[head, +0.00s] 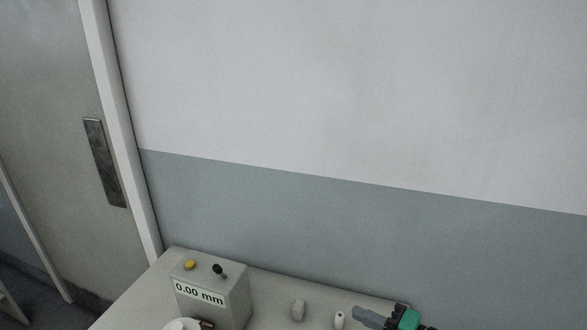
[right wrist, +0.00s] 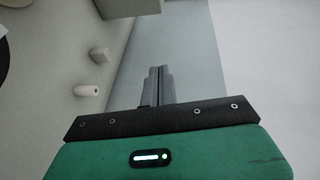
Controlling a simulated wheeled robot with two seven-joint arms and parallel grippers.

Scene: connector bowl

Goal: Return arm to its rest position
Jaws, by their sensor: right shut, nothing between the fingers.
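My right gripper (head: 362,314) is at the bottom right of the head view, over the right end of the grey table. It has grey fingers and a green and black body. In the right wrist view its fingers (right wrist: 158,72) are closed together with nothing between them. They are apart from the small objects on the table. My left gripper is not in view.
A grey box (head: 213,290) reading "0.00 mm" stands on the table (head: 135,300), by a partly cut-off white round dish (head: 178,325). A small grey block (head: 298,310) and a white cylinder (head: 339,319) are left of my gripper. The wall (head: 350,225) is behind.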

